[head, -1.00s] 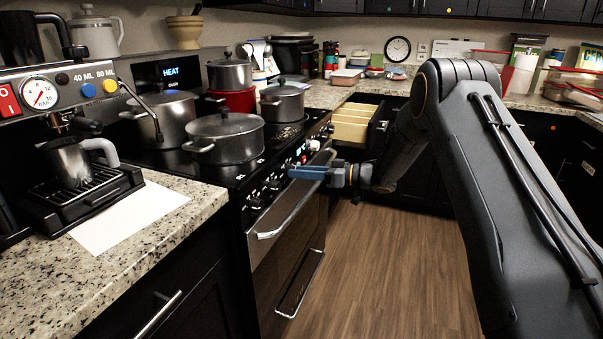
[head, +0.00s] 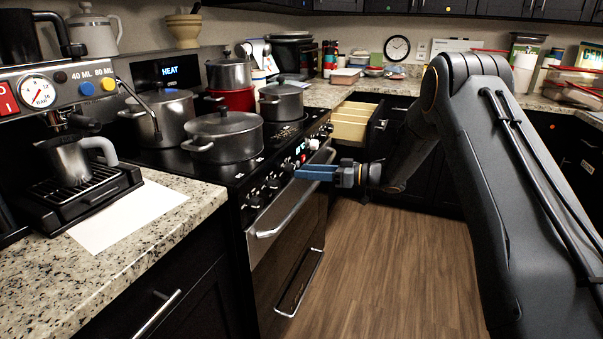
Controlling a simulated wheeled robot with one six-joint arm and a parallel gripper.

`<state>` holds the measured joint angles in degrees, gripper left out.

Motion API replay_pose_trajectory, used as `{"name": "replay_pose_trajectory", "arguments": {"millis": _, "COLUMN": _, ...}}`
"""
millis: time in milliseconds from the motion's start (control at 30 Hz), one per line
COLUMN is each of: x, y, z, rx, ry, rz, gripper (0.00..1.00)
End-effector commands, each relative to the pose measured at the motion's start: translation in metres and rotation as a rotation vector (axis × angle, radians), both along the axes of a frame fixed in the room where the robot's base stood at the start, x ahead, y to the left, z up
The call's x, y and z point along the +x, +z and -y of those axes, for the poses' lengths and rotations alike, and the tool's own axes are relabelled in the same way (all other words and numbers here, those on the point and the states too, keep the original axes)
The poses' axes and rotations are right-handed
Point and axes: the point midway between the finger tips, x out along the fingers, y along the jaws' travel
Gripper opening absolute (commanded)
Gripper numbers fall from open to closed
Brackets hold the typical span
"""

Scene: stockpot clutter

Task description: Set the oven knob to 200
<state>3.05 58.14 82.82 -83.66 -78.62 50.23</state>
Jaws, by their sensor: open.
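The stove's front panel (head: 262,204) carries a row of dark knobs (head: 273,183) and a small lit display. The lettering on the knobs is too small to read, so I cannot tell which is the oven knob or where it points. My gripper (head: 298,173) is open, with its blue fingers level and reaching left toward the panel's middle. It appears just in front of the panel, apart from the knobs, and hides part of the panel behind it. The oven door handle (head: 290,198) runs just below the fingers.
Pots (head: 224,138) stand on the cooktop above the panel. A drawer (head: 355,122) stands open beyond the stove. A coffee machine (head: 70,120) sits on the left counter. The wooden floor (head: 380,270) before the oven is clear.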

Motion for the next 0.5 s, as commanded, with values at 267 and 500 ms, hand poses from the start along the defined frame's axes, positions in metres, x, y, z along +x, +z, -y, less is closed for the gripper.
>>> {"name": "replay_pose_trajectory", "arguments": {"millis": 267, "x": -0.011, "y": 0.003, "z": 0.040, "rx": -0.001, "ry": 0.000, "rz": 0.000, "gripper": 0.50}}
{"name": "replay_pose_trajectory", "arguments": {"millis": 500, "x": -0.014, "y": 0.003, "z": 0.049, "rx": 0.001, "ry": 0.001, "rz": -0.002, "gripper": 0.50}}
